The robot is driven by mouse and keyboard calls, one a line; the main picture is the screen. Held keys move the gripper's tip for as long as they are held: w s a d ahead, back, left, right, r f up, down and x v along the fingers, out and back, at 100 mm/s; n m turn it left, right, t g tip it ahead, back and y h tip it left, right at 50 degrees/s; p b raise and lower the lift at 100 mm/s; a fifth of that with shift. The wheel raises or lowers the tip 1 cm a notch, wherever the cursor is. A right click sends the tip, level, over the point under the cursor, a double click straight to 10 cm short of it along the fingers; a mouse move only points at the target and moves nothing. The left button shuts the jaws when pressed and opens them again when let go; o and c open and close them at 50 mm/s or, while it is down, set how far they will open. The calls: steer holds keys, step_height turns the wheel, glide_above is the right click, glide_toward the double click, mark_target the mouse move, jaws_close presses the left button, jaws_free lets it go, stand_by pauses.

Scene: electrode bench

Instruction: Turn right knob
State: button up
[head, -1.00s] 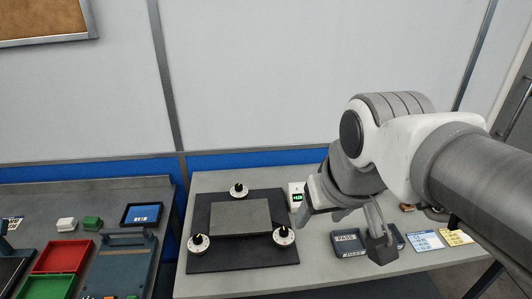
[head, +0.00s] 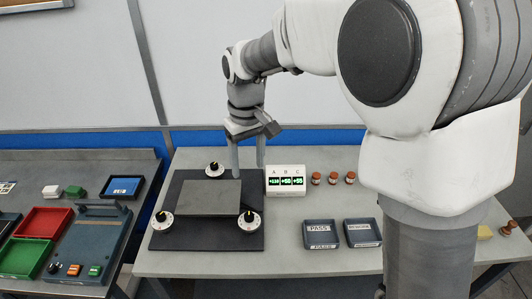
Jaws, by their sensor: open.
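The right knob (head: 249,218) is a black knob on a white round dial at the front right corner of a dark base plate (head: 203,240). A left knob (head: 161,217) sits at the front left and a back knob (head: 214,168) at the rear. A flat grey block (head: 209,197) lies between them. My gripper (head: 248,172) points down near the plate's back right, behind the right knob and apart from it. Its two fingers are open, with nothing visible between them.
A white display box (head: 285,181) marked A, B, C stands just right of my gripper. Several small brown-red jars (head: 333,178) are beyond it. Two dark trays, one marked PASS (head: 321,234), lie at the front right. Another bench with red (head: 44,222) and green (head: 26,257) trays is left.

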mark_target(249, 215)
steer(key=f, duration=1.8)
steer(key=shift+w+a+f, duration=0.3)
steer(key=shift+a+f, duration=0.05)
steer(key=shift+f, duration=0.05)
jaws_close()
